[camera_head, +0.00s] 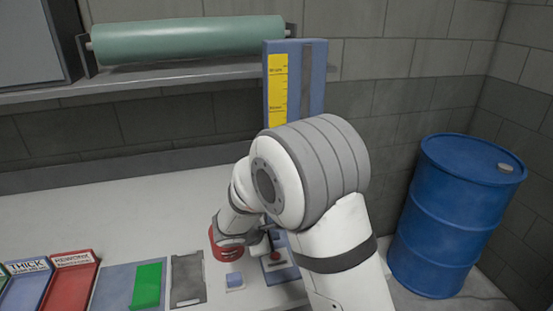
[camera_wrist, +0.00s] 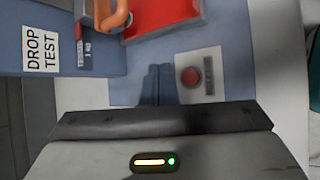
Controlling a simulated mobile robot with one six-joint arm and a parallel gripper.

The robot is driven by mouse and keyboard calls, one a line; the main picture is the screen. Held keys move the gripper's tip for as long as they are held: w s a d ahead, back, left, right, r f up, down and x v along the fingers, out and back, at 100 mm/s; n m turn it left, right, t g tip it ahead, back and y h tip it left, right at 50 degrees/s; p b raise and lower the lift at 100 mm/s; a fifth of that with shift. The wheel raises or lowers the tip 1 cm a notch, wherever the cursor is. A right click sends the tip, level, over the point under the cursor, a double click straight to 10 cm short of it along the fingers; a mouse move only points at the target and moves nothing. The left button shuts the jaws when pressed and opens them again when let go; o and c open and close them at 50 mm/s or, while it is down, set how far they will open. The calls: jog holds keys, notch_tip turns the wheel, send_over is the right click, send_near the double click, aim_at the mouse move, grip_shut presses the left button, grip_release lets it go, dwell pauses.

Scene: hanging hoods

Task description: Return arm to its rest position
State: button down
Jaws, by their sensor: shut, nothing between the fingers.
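My arm (camera_head: 335,230) reaches across the right part of the white bench in the head view, its large grey joint in front of the blue drop-test post. My gripper (camera_wrist: 158,85) shows in the wrist view as dark narrow fingers held together, with nothing between them. It is over the blue base of the drop-test stand, left of a red button (camera_wrist: 191,77) on a grey plate. In the head view the fingers are mostly hidden by the wrist.
A blue post (camera_head: 312,75) with a yellow scale stands behind my arm. A red object (camera_head: 222,252) is close to my wrist. A small blue block (camera_head: 235,281) lies nearby. Red (camera_head: 72,285) and blue trays are at left. A blue drum (camera_head: 455,215) stands right; a green roll (camera_head: 190,40) hangs above.

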jog(key=s+d+r+m+g+y, duration=0.1)
jog(key=s+d+r+m+g, duration=0.1)
jog(key=s+d+r+m, duration=0.4)
jog(key=s+d+r+m+g, duration=0.2)
jog(key=s+d+r+m, duration=0.25)
jog(key=d, duration=0.45)
jog(key=s+d+r+m+y, duration=0.1)
jog(key=s+r+m+y, duration=0.1)
jog(key=s+m, duration=0.2)
jog(key=s+r+m+y, duration=0.2)
jog(key=s+m, duration=0.2)
jog(key=s, duration=0.7)
jog(key=shift+d+m+y, duration=0.35)
jog(key=shift+y, duration=0.05)
